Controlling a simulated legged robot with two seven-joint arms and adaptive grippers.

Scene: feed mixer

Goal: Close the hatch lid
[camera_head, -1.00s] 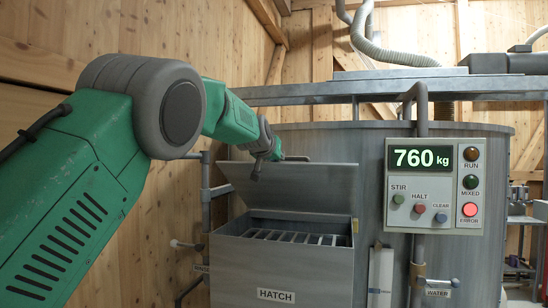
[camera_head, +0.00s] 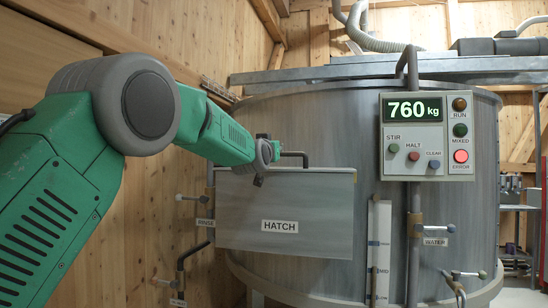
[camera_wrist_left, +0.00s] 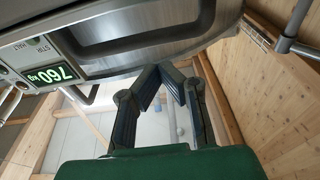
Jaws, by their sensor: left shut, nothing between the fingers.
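The grey metal hatch box (camera_head: 240,225), labelled HATCH, is on the front of the mixer vat in the head view. Its lid (camera_head: 325,169) shows as a thin edge-on strip along the top of the box and looks flat or nearly so. I cannot tell whether it is fully seated. A dark bar handle (camera_head: 294,155) stands at its top. My left gripper (camera_head: 260,180) is at the lid's left part, near the handle; contact cannot be made out. Its fingers meet at the tips in the left wrist view (camera_wrist_left: 172,68), with nothing held. My right gripper is not in view.
The control panel (camera_head: 427,136) reads 760 kg, with the ERROR lamp (camera_head: 461,156) lit red. Valves and pipes flank the box, including the water valve (camera_head: 436,230) at right. A wooden wall (camera_head: 120,235) stands at left.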

